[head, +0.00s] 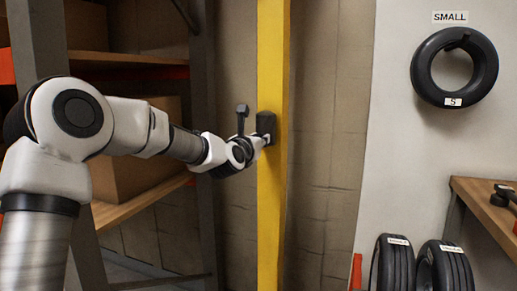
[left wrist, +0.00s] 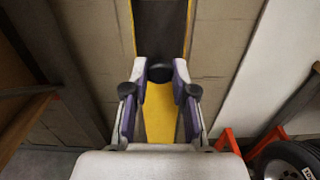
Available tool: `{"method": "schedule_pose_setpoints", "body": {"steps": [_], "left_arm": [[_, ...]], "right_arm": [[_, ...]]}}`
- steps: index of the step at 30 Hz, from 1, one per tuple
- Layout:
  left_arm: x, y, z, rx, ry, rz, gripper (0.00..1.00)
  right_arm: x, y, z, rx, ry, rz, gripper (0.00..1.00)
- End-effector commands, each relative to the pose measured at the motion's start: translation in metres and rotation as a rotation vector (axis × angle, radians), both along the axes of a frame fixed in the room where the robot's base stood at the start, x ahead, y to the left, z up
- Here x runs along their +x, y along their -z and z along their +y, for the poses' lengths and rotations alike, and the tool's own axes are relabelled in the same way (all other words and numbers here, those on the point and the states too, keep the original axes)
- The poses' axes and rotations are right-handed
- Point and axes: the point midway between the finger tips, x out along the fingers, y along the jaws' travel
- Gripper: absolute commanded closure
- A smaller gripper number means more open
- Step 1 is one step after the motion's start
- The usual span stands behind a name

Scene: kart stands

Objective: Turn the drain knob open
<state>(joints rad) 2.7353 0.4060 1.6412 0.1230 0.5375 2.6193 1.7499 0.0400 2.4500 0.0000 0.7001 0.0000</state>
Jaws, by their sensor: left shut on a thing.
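The drain knob is a small dark round piece (left wrist: 160,72) on the yellow post, seen between the fingertips in the left wrist view. In the head view, a dark box-like fitting (head: 266,124) sits on the yellow post (head: 271,220), and the knob itself is mostly hidden by my gripper. My left gripper (head: 262,141) reaches the post from the left, at the lower part of this fitting. Its fingertips (left wrist: 160,76) are shut on the knob, one on each side. How far the knob is turned cannot be told. My right gripper is in neither view.
A shelf rack with cardboard boxes (head: 130,160) stands at the left, close to my left arm. A small tyre (head: 426,70) hangs on the white wall at right under a "SMALL" sign. More tyres (head: 392,268) stand below, beside a wooden bench (head: 478,203).

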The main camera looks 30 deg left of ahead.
Motion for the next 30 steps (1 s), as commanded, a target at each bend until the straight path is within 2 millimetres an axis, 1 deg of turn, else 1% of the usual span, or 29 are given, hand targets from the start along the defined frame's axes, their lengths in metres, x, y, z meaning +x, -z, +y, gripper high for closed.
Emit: {"method": "schedule_pose_setpoints", "body": {"steps": [1,5,19,20,21,22,30], "left_arm": [[0.0001,0.0040,-0.0006,-0.015,0.002,0.001,1.00],[0.0001,0.0031,-0.0009,-0.045,0.002,-0.007,1.00],[0.0001,0.0023,-0.0009,-0.061,0.002,-0.008,1.00],[0.0001,0.0023,-0.0009,-0.061,0.002,-0.008,0.67],[0.0002,0.0023,-0.0008,-0.060,0.002,-0.009,0.53],[0.0002,0.0021,-0.0008,-0.060,0.002,-0.009,0.49],[-0.0005,0.0009,-0.0006,-0.059,0.001,-0.012,0.49]], "right_arm": [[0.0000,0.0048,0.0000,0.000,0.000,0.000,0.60],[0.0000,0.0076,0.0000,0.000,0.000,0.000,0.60],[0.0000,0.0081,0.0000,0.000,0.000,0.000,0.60],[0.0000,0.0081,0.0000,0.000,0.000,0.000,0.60],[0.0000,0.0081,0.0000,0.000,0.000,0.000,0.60],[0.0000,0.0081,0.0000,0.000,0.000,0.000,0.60],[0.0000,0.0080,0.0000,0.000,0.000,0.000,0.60]]}}
